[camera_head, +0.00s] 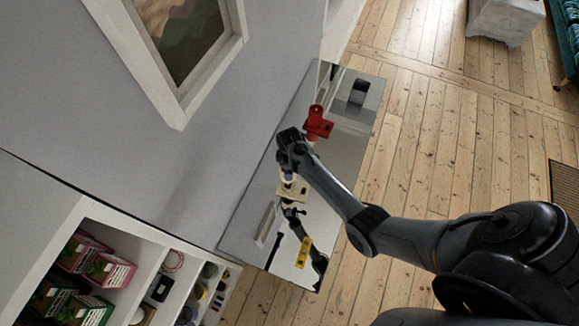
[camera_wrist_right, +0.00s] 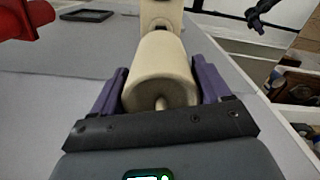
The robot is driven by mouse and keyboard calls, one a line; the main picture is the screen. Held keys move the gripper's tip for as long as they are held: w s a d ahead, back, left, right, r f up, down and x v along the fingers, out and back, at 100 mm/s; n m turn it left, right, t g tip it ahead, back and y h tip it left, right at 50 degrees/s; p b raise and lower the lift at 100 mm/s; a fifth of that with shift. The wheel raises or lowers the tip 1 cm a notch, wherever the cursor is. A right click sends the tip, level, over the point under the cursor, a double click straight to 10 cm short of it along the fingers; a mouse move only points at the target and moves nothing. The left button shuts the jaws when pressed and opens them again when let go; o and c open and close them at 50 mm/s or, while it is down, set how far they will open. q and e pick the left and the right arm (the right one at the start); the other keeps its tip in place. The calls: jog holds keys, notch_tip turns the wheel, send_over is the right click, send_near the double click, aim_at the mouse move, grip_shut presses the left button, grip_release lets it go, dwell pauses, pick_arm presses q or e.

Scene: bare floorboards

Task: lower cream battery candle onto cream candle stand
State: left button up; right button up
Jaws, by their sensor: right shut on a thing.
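My right gripper (camera_head: 287,176) is over the glossy table in the head view, just above the cream candle stand (camera_head: 294,191). In the right wrist view its purple fingers (camera_wrist_right: 160,88) are shut on the sides of the cream battery candle (camera_wrist_right: 160,65). The candle's rounded end with a small nub faces the camera. The cream stand (camera_wrist_right: 160,12) shows past the candle's far end, in line with it. The candle hides the place where the two come closest, so I cannot tell whether they touch. My left gripper is not in view.
A red candle on a red stand (camera_head: 318,123) is close beside my right gripper. A yellow object (camera_head: 303,252) is toward the table's near end. The glossy tabletop (camera_head: 350,145) carries dark reflections. A wall runs along the table's left side, and shelves (camera_head: 150,275) are at lower left.

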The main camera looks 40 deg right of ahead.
jog(key=shift+r, duration=0.1)
notch_tip(320, 180, down, 5)
jog(key=b, duration=0.3)
dwell(0.6)
dwell(0.3)
dwell(0.7)
jog(key=shift+p, duration=0.45)
